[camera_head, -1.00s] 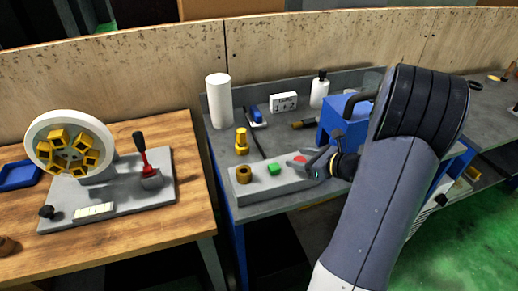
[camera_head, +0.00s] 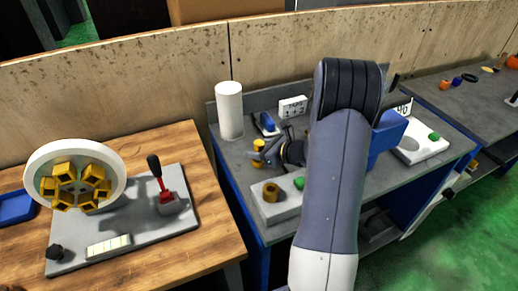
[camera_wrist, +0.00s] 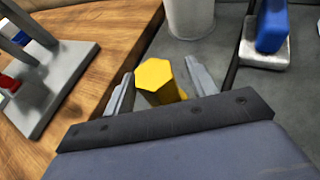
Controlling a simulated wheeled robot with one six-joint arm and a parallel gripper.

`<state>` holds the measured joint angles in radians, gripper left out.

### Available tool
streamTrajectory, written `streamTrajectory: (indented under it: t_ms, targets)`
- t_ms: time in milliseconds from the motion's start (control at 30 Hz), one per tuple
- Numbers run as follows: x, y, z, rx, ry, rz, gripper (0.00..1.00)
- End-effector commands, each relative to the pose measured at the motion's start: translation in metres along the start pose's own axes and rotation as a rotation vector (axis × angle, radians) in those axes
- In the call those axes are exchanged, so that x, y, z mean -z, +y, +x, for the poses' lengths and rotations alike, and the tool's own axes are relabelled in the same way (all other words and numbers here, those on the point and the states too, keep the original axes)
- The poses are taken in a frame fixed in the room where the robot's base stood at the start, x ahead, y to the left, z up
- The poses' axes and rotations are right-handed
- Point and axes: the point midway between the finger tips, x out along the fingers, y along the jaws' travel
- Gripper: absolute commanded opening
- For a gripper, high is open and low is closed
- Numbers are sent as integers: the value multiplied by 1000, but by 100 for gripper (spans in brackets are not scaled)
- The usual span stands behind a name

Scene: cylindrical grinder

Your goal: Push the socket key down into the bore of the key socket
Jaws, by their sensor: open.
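The yellow socket key (camera_head: 258,146) stands upright on the grey bench, behind the grey block. In the wrist view its hexagonal yellow top (camera_wrist: 156,76) lies between my two fingers, with gaps on both sides. My gripper (camera_head: 262,155) is open around the key and holds nothing; it also shows in the wrist view (camera_wrist: 160,84). The key socket (camera_head: 270,190), a brass ring with a dark bore, is at the left end of the grey block. Its bore looks empty. The key's lower part is partly hidden by my gripper.
The block (camera_head: 284,207) also carries a green button (camera_head: 299,183), close to my arm. A white cylinder (camera_head: 229,110) stands behind the key. A blue-handled item (camera_head: 267,122) lies at the back. The wooden table (camera_head: 150,150) on the left bears a lever plate.

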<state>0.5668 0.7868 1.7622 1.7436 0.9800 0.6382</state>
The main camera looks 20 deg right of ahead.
Motion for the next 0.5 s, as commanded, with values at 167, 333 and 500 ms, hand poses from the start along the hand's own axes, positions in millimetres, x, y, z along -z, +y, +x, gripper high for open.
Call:
streamTrajectory:
  t_ms: [167, 333, 500]
  targets:
    - [0, 0, 14, 1, 1, 0, 55]
    - [1, 0, 15, 1, 1, 0, 55]
    - [1, 0, 15, 1, 1, 0, 44]
